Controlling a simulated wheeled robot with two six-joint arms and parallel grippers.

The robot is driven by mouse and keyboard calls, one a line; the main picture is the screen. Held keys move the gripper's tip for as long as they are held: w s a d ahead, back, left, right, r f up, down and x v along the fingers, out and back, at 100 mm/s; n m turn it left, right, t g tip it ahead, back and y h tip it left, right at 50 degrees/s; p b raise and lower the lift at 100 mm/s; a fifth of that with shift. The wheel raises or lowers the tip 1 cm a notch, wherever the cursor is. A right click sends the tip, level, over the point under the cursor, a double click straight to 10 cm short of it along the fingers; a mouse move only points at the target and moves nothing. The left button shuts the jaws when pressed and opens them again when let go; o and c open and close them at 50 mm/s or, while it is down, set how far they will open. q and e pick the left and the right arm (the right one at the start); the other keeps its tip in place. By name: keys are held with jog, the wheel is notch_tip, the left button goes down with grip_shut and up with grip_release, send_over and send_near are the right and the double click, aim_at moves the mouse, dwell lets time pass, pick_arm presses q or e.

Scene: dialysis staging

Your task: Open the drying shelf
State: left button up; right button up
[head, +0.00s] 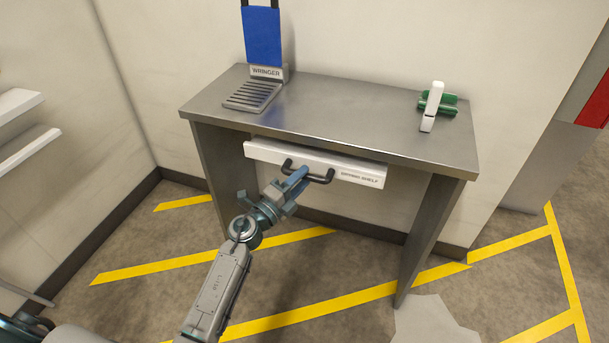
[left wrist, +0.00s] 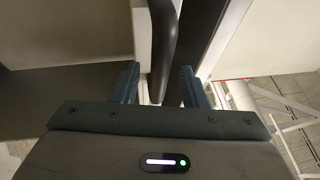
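The drying shelf (head: 360,177) is a white, labelled drawer front under the top of a grey metal table. It sits close beneath the table's front edge and looks shut. Its black bar handle (head: 321,180) is on the front and also shows in the left wrist view (left wrist: 164,50). My left gripper (head: 298,178) is at the handle, reaching up from below. In the left wrist view, its two fingers (left wrist: 160,88) stand apart, one on each side of the handle bar, with a gap seen at the left finger. My right gripper is not in view.
The table (head: 345,120) carries a wringer (head: 263,38) with a blue panel at the left and a green-and-white item (head: 434,106) at the right. Its side legs flank the shelf. The floor in front, with yellow lines (head: 310,310), is mostly clear.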

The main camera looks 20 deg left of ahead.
pick_arm(q)
jog(key=shift+x, duration=0.9)
grip_shut()
jog(key=shift+s, duration=0.1)
